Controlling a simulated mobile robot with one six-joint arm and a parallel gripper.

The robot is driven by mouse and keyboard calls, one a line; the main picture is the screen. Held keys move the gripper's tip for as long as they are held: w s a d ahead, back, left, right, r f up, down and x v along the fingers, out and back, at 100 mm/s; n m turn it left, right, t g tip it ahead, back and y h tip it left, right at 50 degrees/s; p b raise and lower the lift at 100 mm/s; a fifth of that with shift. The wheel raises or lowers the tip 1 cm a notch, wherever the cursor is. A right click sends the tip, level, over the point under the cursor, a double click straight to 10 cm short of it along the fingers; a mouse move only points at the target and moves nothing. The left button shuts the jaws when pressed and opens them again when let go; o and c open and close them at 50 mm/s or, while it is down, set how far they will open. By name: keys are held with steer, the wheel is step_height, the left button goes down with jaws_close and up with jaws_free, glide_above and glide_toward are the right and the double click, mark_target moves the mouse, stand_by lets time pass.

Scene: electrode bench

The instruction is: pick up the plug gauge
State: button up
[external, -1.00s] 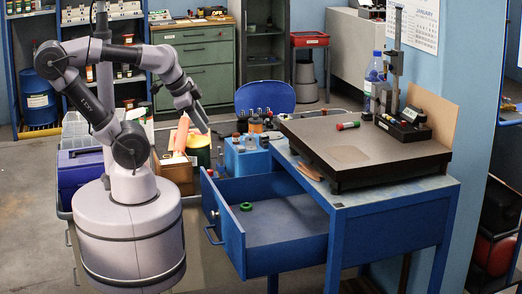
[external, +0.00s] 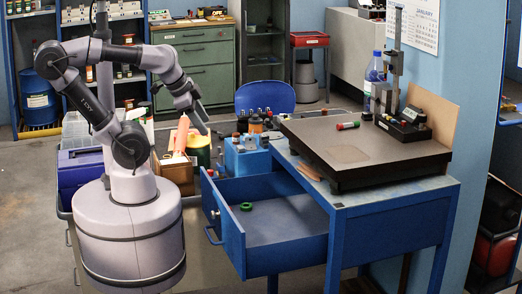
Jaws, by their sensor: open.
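The plug gauge (external: 348,126), a small dark cylinder with a red end and a green end, lies on its side on the dark surface plate (external: 330,152) on top of the blue bench. My gripper (external: 202,124) is open and empty. It points downward in the air, well to the left of the plug gauge and apart from it. Nothing hides the gauge.
A height stand (external: 394,60) and a blue-capped bottle (external: 376,72) stand behind the gauge. The bench's blue drawer (external: 285,225) is pulled out with a green ring (external: 246,206) inside. A blue box (external: 246,160) and an orange cone-shaped object (external: 182,135) stand near my gripper.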

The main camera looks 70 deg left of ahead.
steer(key=w+d+r+n+p, duration=0.1)
steer(key=w+r+n+p, duration=0.1)
steer(key=w+r+p, duration=0.7)
steer(key=w+r+n+p, duration=0.25)
steer(key=w+r, duration=0.25)
steer(key=w, duration=0.9)
steer(key=n+p, duration=0.2)
steer(key=p, duration=0.3)
glide_above(348, 123)
steer(key=s+d, duration=0.1)
steer(key=s, duration=0.2)
steer(key=shift+h, duration=0.4)
step_height(348, 123, down, 14)
steer(key=shift+f, duration=0.2)
steer(key=x, duration=0.5)
steer(key=shift+a+f, duration=0.35)
steer(key=shift+a, duration=0.05)
steer(key=shift+s+r, duration=0.1)
jaws_close()
